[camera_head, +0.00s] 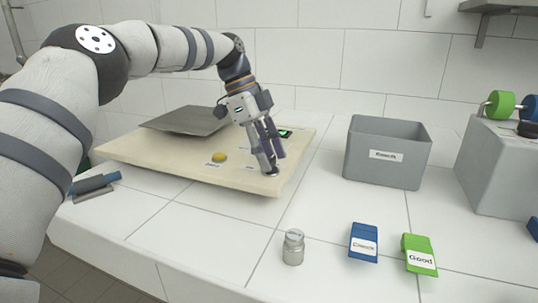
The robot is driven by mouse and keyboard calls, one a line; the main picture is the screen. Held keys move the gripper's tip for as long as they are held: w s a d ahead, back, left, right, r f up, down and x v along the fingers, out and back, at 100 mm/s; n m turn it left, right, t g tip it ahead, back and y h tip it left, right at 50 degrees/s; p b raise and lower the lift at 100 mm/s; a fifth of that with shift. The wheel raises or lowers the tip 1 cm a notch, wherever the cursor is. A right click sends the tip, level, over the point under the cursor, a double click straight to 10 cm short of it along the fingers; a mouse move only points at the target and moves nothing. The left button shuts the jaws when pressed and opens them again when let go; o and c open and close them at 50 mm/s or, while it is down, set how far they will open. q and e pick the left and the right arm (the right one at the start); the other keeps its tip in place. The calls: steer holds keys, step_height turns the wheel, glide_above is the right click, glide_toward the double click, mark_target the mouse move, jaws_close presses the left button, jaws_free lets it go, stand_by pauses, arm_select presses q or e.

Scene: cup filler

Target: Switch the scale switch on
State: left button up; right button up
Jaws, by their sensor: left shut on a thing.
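The scale (140,152) is a beige board with a grey weighing plate (187,121) at its back left. It carries a round yellow button (219,157), small white labels and a small display with a green glow (285,133), partly behind my gripper. My left gripper (271,165) reaches down over the board's front right part. Its fingers are shut on a small dark scale switch (272,174) near the front right corner. The fingers hide most of the switch, so its position cannot be told. My right gripper is not in view.
A grey labelled bin (388,153) stands right of the scale. A metal weight (293,247), a blue tag (363,242) and a green "Good" tag (419,254) are at the front. A grey block (495,165) stands far right. A blue and grey object (95,186) lies at the left.

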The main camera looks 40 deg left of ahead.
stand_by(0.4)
arm_select(q)
steer(key=o, duration=1.2)
steer(key=shift+c, duration=0.2)
steer(key=shift+r, duration=0.1)
steer(key=v, duration=0.7)
steer(key=shift+r, duration=0.15)
